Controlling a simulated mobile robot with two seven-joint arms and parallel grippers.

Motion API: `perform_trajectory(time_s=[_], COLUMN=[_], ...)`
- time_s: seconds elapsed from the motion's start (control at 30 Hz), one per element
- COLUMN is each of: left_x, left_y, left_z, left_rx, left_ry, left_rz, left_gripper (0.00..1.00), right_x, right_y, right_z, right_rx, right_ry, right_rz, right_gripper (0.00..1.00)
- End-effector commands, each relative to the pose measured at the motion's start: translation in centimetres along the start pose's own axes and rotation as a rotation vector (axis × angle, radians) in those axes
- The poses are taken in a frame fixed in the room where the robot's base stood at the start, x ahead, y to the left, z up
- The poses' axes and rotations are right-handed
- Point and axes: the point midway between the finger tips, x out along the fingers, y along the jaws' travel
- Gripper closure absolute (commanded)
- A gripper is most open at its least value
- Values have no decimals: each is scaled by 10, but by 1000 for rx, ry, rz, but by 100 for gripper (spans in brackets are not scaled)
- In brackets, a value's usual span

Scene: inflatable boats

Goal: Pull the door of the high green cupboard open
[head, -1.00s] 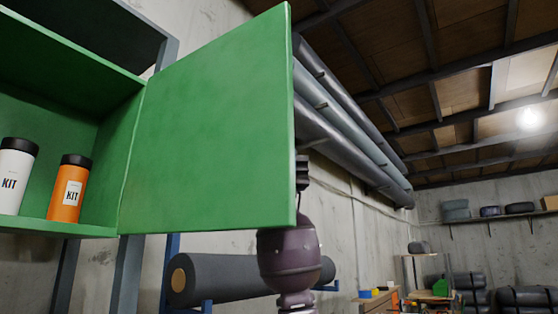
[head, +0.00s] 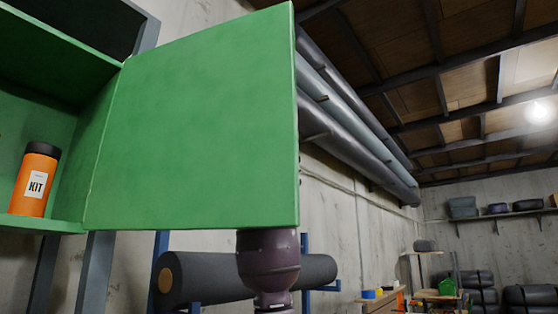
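The green cupboard's door (head: 195,125) stands swung open in the head view, hinged on its left side, with its inner or outer face filling the middle. The cupboard (head: 90,150) is at the left with its inside exposed. An orange bottle marked KIT (head: 35,182) with a black lid stands on its bottom shelf. A dark purple arm part of mine (head: 268,262) rises from below to the door's lower right edge. The gripper at its end is hidden behind the door, so I cannot see its fingers. No other gripper shows.
A dark roll (head: 230,279) lies on blue brackets on the wall below the door. Long grey rolled tubes (head: 355,120) run along the wall at upper right. A workbench (head: 385,299) and a far wall shelf (head: 500,213) stand at the right.

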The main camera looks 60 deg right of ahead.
Motion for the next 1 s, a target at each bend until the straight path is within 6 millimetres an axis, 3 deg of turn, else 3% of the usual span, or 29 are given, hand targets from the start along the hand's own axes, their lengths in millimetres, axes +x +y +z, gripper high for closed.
perform_trajectory(time_s=[0.5, 0.53, 0.67, 1.0], left_x=[0, 0, 0, 0], left_y=[0, 0, 0, 0], left_z=[0, 1, 1, 1], left_rx=[0, 0, 0, 0], left_ry=[-1, -1, -2, -3], left_rz=[-1, -1, -1, -1], left_gripper=[57, 57, 57, 57], right_x=[0, 0, 0, -3], right_y=[0, 0, 0, 0], right_z=[0, 0, 0, 0], right_rx=[0, 0, 0, 0], right_ry=[-2, -2, -1, 0], right_rz=[5, 5, 5, 4], right_gripper=[100, 81, 62, 62])
